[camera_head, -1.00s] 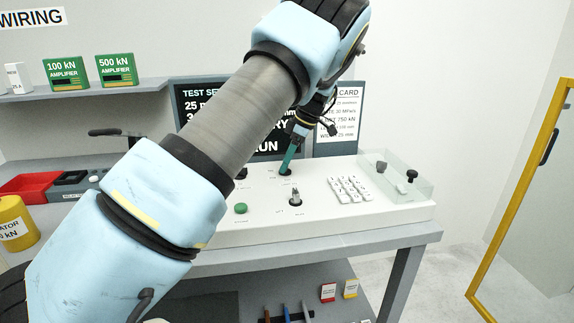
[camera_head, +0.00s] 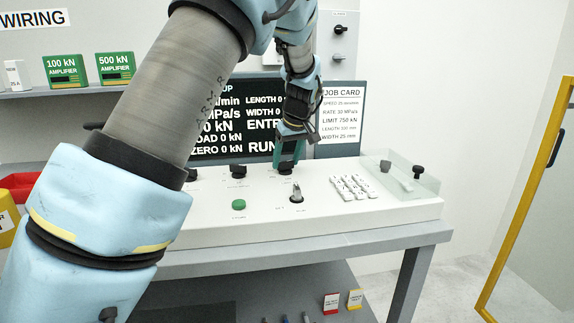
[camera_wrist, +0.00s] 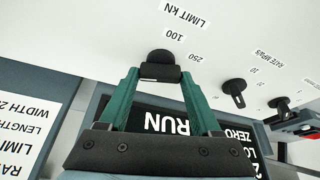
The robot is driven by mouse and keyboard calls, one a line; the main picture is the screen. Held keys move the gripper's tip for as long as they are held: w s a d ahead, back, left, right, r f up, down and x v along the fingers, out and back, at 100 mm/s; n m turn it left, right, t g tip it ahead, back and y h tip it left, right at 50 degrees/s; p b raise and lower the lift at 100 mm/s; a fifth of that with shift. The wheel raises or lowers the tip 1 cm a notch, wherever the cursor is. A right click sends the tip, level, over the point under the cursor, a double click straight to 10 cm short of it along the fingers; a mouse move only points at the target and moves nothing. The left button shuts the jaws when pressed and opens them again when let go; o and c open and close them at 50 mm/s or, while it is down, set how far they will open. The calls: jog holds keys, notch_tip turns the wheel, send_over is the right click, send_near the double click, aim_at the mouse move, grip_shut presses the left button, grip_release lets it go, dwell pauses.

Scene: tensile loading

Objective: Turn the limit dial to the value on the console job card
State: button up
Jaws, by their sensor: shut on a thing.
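My gripper (camera_head: 289,163) points down at the white console with its teal fingers shut on the black limit dial (camera_wrist: 160,66). In the wrist view a fingertip (camera_wrist: 159,76) lies on each side of the dial. The label "LIMIT kN" and the marks 100 and 250 show by the dial; the other marks and its pointer are hidden. The setup screen (camera_head: 225,148) is partly covered by my arm.
Two more black dials (camera_wrist: 234,93) sit in a row beside the limit dial. A green button (camera_head: 239,204), a key switch (camera_head: 296,193) and a white keypad (camera_head: 352,187) lie nearer the front. A clear cover (camera_head: 408,178) stands at the right end.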

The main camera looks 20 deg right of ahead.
jog(key=m, duration=0.1)
jog(key=m+h+b, duration=0.1)
jog(key=m, duration=0.1)
jog(key=m+h, duration=0.1)
jog(key=m, duration=0.1)
jog(key=shift+a, duration=0.25)
jog(key=m+h, duration=0.1)
jog(key=m, duration=0.2)
jog(key=m+g+h, duration=0.1)
jog(key=m, duration=0.1)
jog(key=shift+w+a+m+g, duration=0.1)
jog(key=shift+w+m+g, duration=0.05)
jog(key=shift+m+g, duration=0.2)
jog(key=m+g, duration=0.1)
jog(key=m, duration=0.1)
jog(key=m+h, duration=0.1)
jog(key=m, duration=0.2)
jog(key=shift+w+r+m+g, duration=0.1)
jog(key=shift+w+m+g, duration=0.05)
jog(key=shift+m+g, duration=0.2)
jog(key=m+g+p, duration=0.2)
jog(key=m, duration=0.2)
jog(key=shift+m, duration=0.4)
jog(key=o, duration=1.4)
jog(key=b+v, duration=0.1)
jog(key=v, duration=0.9)
jog(key=shift+w+a+r+b, duration=0.1)
jog(key=shift+a+r+b, duration=0.1)
jog(key=shift+r+b, duration=0.15)
